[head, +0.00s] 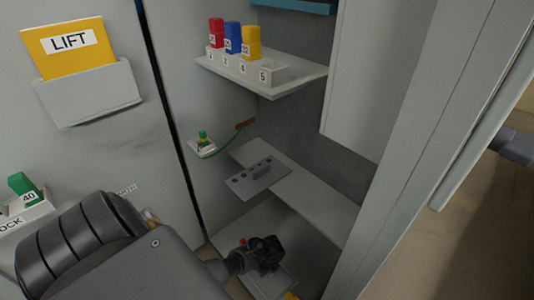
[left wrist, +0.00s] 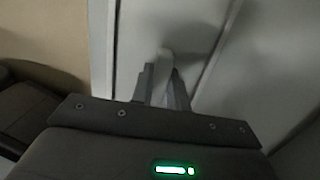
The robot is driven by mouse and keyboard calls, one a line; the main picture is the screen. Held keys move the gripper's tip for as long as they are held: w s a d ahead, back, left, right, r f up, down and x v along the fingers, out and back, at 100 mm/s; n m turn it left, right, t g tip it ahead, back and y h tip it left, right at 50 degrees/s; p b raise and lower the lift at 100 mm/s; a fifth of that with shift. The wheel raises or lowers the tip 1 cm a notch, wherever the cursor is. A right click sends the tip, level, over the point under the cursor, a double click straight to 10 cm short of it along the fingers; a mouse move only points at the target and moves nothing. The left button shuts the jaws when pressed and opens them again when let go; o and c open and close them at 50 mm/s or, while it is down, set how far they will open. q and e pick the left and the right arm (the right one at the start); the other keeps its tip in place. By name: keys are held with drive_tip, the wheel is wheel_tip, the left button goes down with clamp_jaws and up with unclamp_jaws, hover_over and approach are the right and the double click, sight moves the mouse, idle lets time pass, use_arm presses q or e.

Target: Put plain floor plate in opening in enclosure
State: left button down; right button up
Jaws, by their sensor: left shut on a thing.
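My left gripper (left wrist: 164,85) is shut on a light grey piece (left wrist: 165,62) in the left wrist view. Most of the piece is hidden or dim, so I cannot tell whether it is the plain floor plate. In the head view my left arm fills the lower left and its fingertips are not visible. The tall grey enclosure (head: 298,128) stands open at the centre right. A grey plate with several dark holes and a raised block (head: 240,187) lies on its middle shelf. The opening is not clearly visible. My right gripper is not in view.
A top shelf (head: 290,86) carries red (head: 216,32), blue (head: 233,38) and yellow (head: 251,42) blocks. A green-topped part (head: 203,138) sits on a small ledge. A yellow LIFT card (head: 70,60) stands in a wall pocket. A black device with red (head: 262,255) is low in the enclosure.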

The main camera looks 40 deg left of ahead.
use_arm(q)
drive_tip(key=shift+r, duration=0.1)
drive_tip(key=shift+w+r, duration=0.1)
drive_tip(key=shift+f+p, duration=0.25)
drive_tip(key=shift+p, duration=0.05)
drive_tip(key=c, duration=1.3)
unclamp_jaws()
